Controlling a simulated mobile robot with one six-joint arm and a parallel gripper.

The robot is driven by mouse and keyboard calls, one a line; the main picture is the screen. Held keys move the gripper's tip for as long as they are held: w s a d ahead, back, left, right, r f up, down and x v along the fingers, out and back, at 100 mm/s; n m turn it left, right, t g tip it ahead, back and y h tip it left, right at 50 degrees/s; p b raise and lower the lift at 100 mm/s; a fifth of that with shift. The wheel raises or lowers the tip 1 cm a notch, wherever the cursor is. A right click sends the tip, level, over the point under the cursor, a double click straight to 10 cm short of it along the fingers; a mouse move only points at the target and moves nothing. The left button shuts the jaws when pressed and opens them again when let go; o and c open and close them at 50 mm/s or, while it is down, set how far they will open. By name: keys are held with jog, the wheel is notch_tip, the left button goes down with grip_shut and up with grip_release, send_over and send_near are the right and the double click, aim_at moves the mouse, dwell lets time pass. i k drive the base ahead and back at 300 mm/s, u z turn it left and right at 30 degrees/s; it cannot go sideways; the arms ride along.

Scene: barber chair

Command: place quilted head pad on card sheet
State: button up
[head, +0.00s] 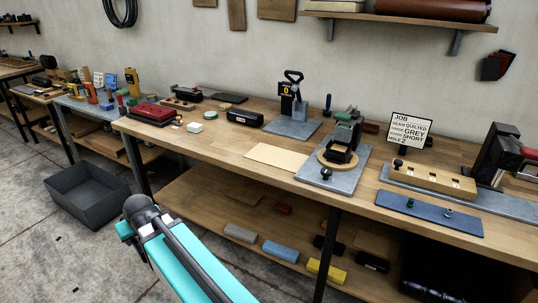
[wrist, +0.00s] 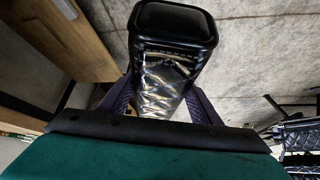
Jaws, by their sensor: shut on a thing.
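The card sheet (head: 277,158) is a plain beige rectangle lying flat on the workbench, left of the grey plate with the clamp fixture. It looks bare. In the wrist view, my gripper (wrist: 166,95) is shut on a glossy black pad with a creased, quilted-looking face, which I take for the quilted head pad (wrist: 165,72). A smooth black rim shows at its far end. The fingers press on its two sides. In the head view my arm is at the lower left, in front of the bench; the gripper and held pad cannot be made out there.
A clamp fixture (head: 341,140) stands right of the card and a press (head: 291,95) behind it. A black block (head: 245,117) lies farther left. A dark bin (head: 88,193) is on the floor. Blocks lie on the lower shelf.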

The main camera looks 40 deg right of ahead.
aim_at(277, 156)
jog(key=i, duration=0.9)
jog(key=z, duration=0.05)
